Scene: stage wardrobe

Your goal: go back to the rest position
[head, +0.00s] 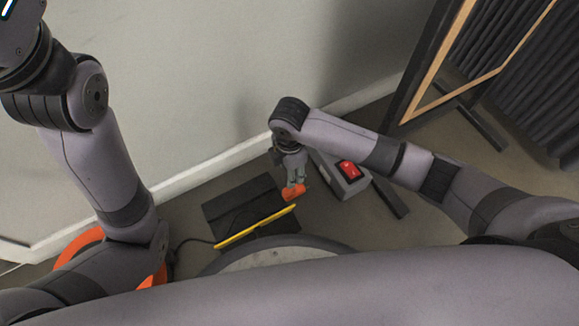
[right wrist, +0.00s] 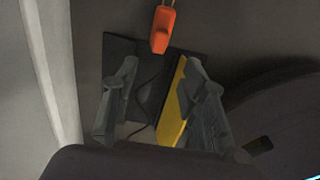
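My right gripper (head: 293,180) is low near the floor in the middle of the head view. In the right wrist view its two fingers (right wrist: 160,66) stand wide apart with nothing clamped between them. A small orange piece (head: 293,192) shows just by the fingertips; in the right wrist view it (right wrist: 162,32) lies beyond them. I cannot tell whether it touches a finger. My left arm rises at the left of the head view and leaves the top left corner, so its gripper is out of sight.
A yellow bar (head: 255,227) lies over a dark flat panel (head: 232,199) on the floor, with a cable beside it. A grey box with a red switch (head: 349,170) stands right of my right gripper. A wooden-framed panel (head: 421,80) stands at the upper right, a pale wall (head: 220,70) behind.

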